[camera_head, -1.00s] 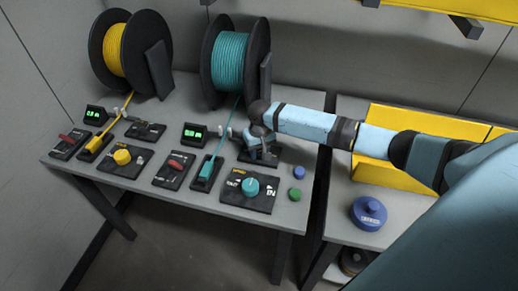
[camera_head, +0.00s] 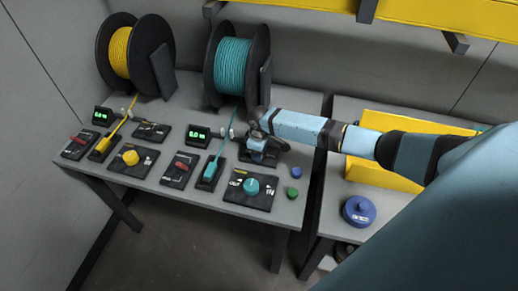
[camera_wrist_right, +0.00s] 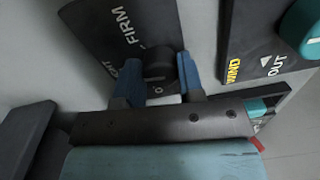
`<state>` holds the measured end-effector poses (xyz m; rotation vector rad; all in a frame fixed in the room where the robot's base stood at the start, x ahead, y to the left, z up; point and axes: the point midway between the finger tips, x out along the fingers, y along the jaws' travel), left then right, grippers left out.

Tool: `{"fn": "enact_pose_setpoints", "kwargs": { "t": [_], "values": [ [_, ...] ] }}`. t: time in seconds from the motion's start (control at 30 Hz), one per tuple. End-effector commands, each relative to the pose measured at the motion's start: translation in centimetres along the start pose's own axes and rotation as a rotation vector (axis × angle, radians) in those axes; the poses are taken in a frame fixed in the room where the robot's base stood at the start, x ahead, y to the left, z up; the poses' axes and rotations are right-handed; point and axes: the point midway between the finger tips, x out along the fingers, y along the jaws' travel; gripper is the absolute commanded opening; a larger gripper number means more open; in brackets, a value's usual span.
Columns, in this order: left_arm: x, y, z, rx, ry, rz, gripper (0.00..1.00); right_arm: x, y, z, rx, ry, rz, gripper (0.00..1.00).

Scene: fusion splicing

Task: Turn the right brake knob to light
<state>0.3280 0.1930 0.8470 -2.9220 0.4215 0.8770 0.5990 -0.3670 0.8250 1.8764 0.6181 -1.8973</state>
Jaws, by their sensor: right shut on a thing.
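The right brake's dark panel (camera_wrist_right: 105,30) fills the upper left of the right wrist view, with FIRM printed in white. The round dark brake knob (camera_wrist_right: 158,66) stands on it. My right gripper (camera_wrist_right: 160,76) has its two blue fingers shut on the knob, one on each side. The other lettering is partly covered by the fingers, so I cannot tell the knob's setting. In the head view my right gripper (camera_head: 259,146) reaches down at the back right of the bench and hides the knob. My left gripper is not in view.
A teal spool (camera_head: 230,62) stands behind the gripper. In front is a panel with a teal dial (camera_head: 251,186), beside a blue button (camera_head: 296,172) and a green button (camera_head: 292,193). A yellow bin (camera_head: 390,178) and a blue round object (camera_head: 359,211) are on the right table.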

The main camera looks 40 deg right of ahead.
Motion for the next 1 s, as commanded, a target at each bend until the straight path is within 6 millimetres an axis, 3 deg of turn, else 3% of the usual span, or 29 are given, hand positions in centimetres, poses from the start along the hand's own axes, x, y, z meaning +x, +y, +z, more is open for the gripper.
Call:
{"fn": "enact_pose_setpoints", "kwargs": {
  "t": [0.33, 0.87, 0.9, 1.0],
  "values": [
    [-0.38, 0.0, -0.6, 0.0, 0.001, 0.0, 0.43, -0.14, 0.01, -0.12, -0.133, 0.0, 0.0, 0.12],
    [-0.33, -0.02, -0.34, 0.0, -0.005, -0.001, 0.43, -0.11, 0.01, -0.14, -0.155, -0.001, 0.001, 0.12],
    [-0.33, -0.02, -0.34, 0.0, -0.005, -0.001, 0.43, -0.11, 0.01, -0.15, -0.155, -0.001, 0.001, 0.42],
    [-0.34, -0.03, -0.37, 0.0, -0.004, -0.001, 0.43, -0.1, 0.0, -0.13, -0.154, -0.001, 0.001, 0.61]
  ]
}}
